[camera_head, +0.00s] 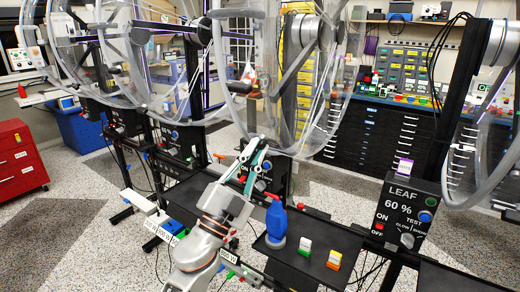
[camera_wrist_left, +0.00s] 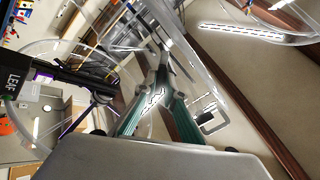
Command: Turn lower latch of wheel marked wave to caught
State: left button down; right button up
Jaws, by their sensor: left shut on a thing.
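A large clear acrylic wheel (camera_head: 330,100) hangs at the upper middle in the head view. No wave label is readable on it. My left gripper (camera_head: 259,143) reaches up to the lower rim of this wheel. Its green fingers are closed together there, on a small part that they mostly hide; it looks like the lower latch, but its angle cannot be told. In the left wrist view the fingers (camera_wrist_left: 163,72) converge on a small thing amid clear rims and bars. My right gripper is not in view.
A control box marked LEAF (camera_head: 405,212) stands at the right, beside another clear wheel (camera_head: 490,150). A blue bottle (camera_head: 276,226), a green-and-white block (camera_head: 305,247) and an orange-and-white block (camera_head: 334,260) stand on a black tray (camera_head: 345,236). A red cabinet (camera_head: 20,160) is at the left.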

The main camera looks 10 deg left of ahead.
pick_arm(q)
jog(key=m, duration=0.3)
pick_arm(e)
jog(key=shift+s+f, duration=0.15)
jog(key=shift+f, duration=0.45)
pick_arm(q)
jog(key=m+b, duration=0.1)
jog(key=m, duration=0.3)
jog(key=c, duration=2)
grip_release()
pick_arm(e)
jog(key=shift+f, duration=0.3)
pick_arm(q)
jog(key=shift+s+f, duration=0.1)
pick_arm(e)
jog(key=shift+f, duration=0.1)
